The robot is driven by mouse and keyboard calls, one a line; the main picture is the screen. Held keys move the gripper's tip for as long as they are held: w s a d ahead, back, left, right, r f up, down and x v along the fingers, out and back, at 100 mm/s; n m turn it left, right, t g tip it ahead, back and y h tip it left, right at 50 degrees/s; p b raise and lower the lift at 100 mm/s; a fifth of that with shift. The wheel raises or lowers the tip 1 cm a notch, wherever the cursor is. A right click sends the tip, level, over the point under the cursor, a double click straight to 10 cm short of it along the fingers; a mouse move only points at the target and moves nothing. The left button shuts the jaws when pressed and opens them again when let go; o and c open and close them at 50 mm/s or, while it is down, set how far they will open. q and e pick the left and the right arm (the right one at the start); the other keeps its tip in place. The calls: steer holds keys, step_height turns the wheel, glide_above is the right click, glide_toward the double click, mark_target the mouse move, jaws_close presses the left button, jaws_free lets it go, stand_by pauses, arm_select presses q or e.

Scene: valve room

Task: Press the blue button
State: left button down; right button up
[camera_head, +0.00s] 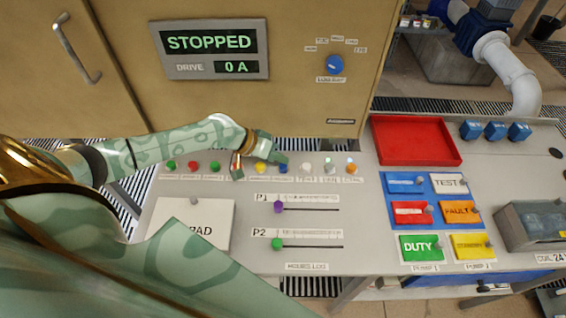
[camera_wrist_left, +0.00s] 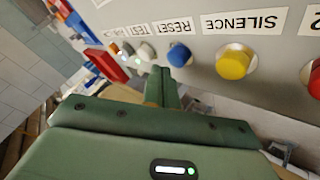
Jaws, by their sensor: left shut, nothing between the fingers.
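The blue button (camera_head: 283,169) is a small round knob in the row on the desk panel, between a yellow button (camera_head: 261,168) and a white one (camera_head: 306,168). In the left wrist view the blue button (camera_wrist_left: 179,54) is by the RESET label. My left gripper (camera_head: 281,158) is shut and empty, its tip just beyond the blue button and partly over it. In the left wrist view the closed fingertips (camera_wrist_left: 165,70) end beside the blue button; I cannot tell whether they touch it. My right gripper is not in view.
Several other coloured buttons flank it, including a yellow one (camera_wrist_left: 234,62). The cabinet display (camera_head: 210,50) reads STOPPED, 0 A. A blue knob (camera_head: 334,64) is on the cabinet. A red tray (camera_head: 416,118) and coloured tags lie right. Sliders P1 (camera_head: 278,207) and P2 (camera_head: 277,244) are nearer.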

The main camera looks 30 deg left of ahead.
mark_target(279, 167)
arm_select(q)
steer(key=shift+r, duration=0.25)
step_height(279, 167, up, 5)
steer(key=p, duration=0.4)
steer(key=shift+f, duration=0.1)
stand_by(0.8)
